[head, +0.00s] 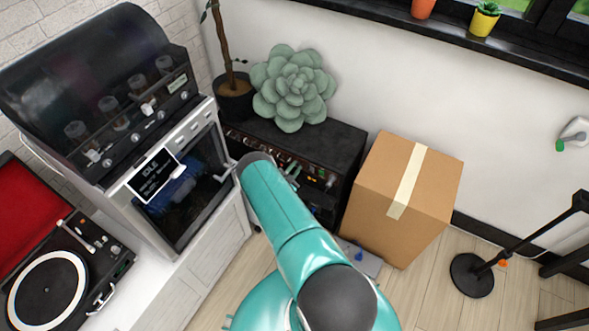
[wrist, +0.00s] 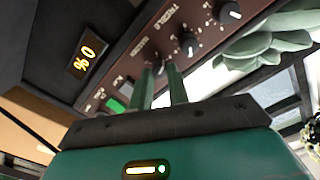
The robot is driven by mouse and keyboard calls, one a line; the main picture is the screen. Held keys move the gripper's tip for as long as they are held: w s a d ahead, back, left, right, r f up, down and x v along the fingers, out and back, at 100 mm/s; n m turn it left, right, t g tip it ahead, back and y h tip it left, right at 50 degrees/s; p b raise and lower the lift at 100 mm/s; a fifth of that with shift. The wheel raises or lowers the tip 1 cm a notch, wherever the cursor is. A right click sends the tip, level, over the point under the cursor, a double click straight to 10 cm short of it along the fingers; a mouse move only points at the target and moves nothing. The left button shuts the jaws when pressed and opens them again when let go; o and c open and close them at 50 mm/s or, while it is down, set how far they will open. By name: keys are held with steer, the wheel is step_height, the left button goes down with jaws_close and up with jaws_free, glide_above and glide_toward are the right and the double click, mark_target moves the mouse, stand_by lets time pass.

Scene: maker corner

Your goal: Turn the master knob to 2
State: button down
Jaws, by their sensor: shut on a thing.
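The amplifier (head: 325,142) is a black box with a brown front panel of knobs in the head view. Its panel (wrist: 185,18) fills the upper middle of the wrist view, tilted. My gripper (wrist: 164,72) has its two green fingers shut on a small knob (wrist: 157,63) on that panel. I take this for the master knob; its pointer and most of its body are hidden by the fingers. In the head view my arm hides much of the panel, and the gripper (head: 293,170) shows only partly. An orange display (wrist: 87,54) beside the knobs seems to read 0 %.
More dark knobs with white pointers (wrist: 229,12) lie along the panel, and a green lit switch (wrist: 116,104) is close by. A succulent (head: 293,88) stands on the amplifier.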

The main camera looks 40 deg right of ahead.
steer(key=shift+m, duration=1.7)
steer(key=shift+a, duration=0.1)
steer(key=c, duration=1.3)
jaws_free()
steer(key=shift+c, duration=0.2)
steer(key=v, duration=1.3)
steer(key=shift+s+a, duration=0.2)
steer(key=shift+a, duration=0.15)
steer(key=shift+r, duration=0.1)
